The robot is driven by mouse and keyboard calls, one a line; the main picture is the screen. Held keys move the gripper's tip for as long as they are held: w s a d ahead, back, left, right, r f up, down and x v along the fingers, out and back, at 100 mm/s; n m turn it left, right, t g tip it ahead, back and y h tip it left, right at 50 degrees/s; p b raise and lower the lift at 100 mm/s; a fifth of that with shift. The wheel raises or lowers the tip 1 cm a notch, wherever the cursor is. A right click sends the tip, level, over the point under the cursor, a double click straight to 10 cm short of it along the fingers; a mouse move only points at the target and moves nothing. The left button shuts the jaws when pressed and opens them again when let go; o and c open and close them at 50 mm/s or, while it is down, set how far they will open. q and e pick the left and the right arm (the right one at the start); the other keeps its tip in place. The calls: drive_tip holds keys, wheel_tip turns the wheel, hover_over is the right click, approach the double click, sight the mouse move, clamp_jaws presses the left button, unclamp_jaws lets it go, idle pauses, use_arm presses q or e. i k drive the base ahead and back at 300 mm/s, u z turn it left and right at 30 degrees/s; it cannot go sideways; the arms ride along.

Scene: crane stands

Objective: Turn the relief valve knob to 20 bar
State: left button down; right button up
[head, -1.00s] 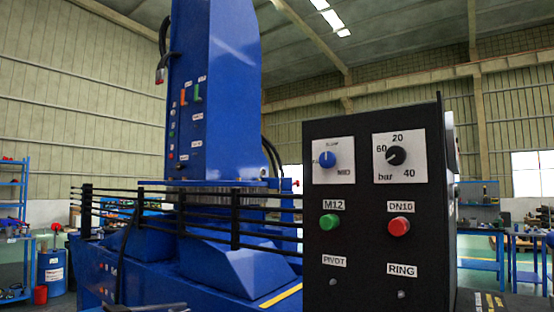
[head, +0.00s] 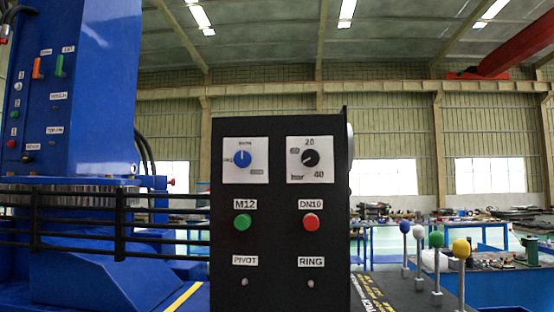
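The relief valve knob (head: 310,158) is a small black dial on a white plate marked "bar", at the upper right of the black control box (head: 277,285) in the head view. The plate has 20 above the knob, 60 at its left and 40 at its lower right. A pale mark shows on the knob's left side, but it is too small to read the setting surely. Neither my left nor my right gripper is in view.
A blue knob (head: 243,160) sits left of the bar dial. Below are a green button (head: 242,222) and a red button (head: 310,222). Several ball-topped levers, one yellow (head: 461,248), stand at the right. A blue crane column (head: 85,90) and black railing (head: 120,225) are at the left.

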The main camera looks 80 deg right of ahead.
sight(310, 158)
drive_tip(key=z, duration=0.05)
drive_tip(key=i, duration=1)
drive_tip(key=z, duration=4.05)
